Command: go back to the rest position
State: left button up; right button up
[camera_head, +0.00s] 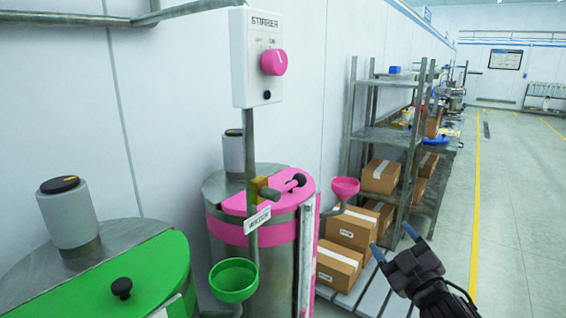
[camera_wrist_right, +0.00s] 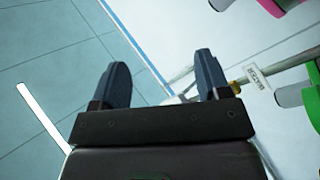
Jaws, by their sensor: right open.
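My right gripper (camera_head: 393,243) is open and empty at the lower right of the head view, over the floor beside the pallet of boxes. In the right wrist view its two dark fingers (camera_wrist_right: 162,85) stand apart with nothing between them. It is clear of the pink-lidded drum (camera_head: 275,262) and the green-lidded drum (camera_head: 112,275). A white stirrer control box (camera_head: 257,75) with a pink knob (camera_head: 273,62) is on a post above the pink-lidded drum. My left gripper is not in view.
A pink funnel (camera_head: 345,187) and a green funnel (camera_head: 233,281) stick out in front of the drums. A metal shelf (camera_head: 386,137) and cardboard boxes (camera_head: 340,266) stand beyond. The floor (camera_head: 520,220) to the right is free.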

jog(key=s+d+f+m+g+h, duration=0.2)
jog(key=s+f+m+g, duration=0.2)
jog(key=s+f, duration=1)
jog(key=s+d+f+m+g+h, duration=0.3)
jog(key=s+f+m+g, duration=0.2)
jog(key=s+f, duration=1)
notch_tip(320, 180, down, 5)
jog(key=shift+d+f+m, duration=0.1)
jog(key=shift+d+m, duration=0.1)
jog(key=shift+m, duration=0.2)
